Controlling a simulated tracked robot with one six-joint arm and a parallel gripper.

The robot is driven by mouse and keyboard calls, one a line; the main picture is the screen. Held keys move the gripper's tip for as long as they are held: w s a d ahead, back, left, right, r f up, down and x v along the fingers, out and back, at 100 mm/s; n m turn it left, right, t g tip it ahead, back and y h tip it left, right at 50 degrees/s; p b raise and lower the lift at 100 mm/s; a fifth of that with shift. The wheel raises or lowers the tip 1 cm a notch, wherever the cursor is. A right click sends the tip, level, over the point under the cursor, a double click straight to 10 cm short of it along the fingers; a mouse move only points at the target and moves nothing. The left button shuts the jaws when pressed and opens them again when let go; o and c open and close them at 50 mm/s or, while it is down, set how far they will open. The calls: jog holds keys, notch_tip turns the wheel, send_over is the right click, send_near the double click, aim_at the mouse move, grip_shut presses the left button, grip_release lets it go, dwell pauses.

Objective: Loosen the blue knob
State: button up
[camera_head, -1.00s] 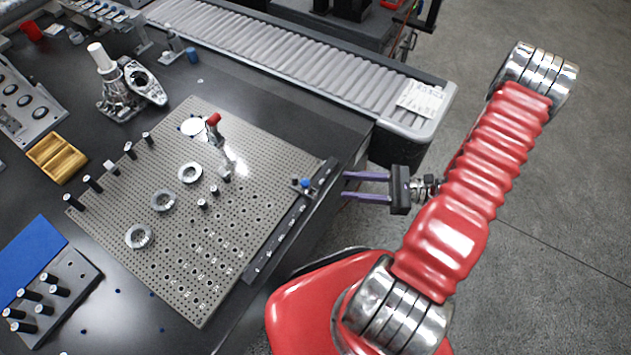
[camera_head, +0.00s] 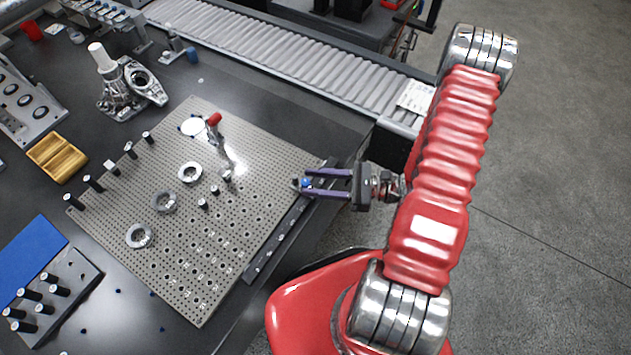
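The small blue knob (camera_head: 305,183) sits near the right edge of the perforated fixture plate (camera_head: 215,262), by a dark rail (camera_head: 268,252). My gripper (camera_head: 304,183) has two purple fingers, spread apart with a gap between them. The fingers point left, and their tips are at the knob, one on its far side and one on its near side in the picture. I cannot tell whether either finger touches the knob.
A red-tipped clamp (camera_head: 214,120), several metal rings (camera_head: 190,172) and black posts (camera_head: 93,183) stand on or along the plate. A roller conveyor (camera_head: 290,62) runs behind the table. A blue pad (camera_head: 30,255) and a yellow tray (camera_head: 57,157) lie to the left.

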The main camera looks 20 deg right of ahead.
jog(key=shift+c, duration=0.4)
grip_shut()
jog(key=shift+n+g+y, duration=0.3)
jog(key=shift+g, duration=0.1)
jog(key=n+g, duration=0.1)
jog(key=g, duration=0.1)
jog(key=w+n+g+y, duration=0.1)
jog(key=n+g, duration=0.1)
jog(key=shift+d, duration=0.15)
jog(key=shift+w+n+g, duration=0.2)
jog(key=shift+n+g, duration=0.7)
jog(key=shift+g, duration=0.65)
jog(key=shift+w+n+g, duration=0.2)
jog(key=shift+n+g, duration=0.7)
jog(key=shift+g, duration=0.65)
jog(key=shift+o, duration=0.4)
grip_release()
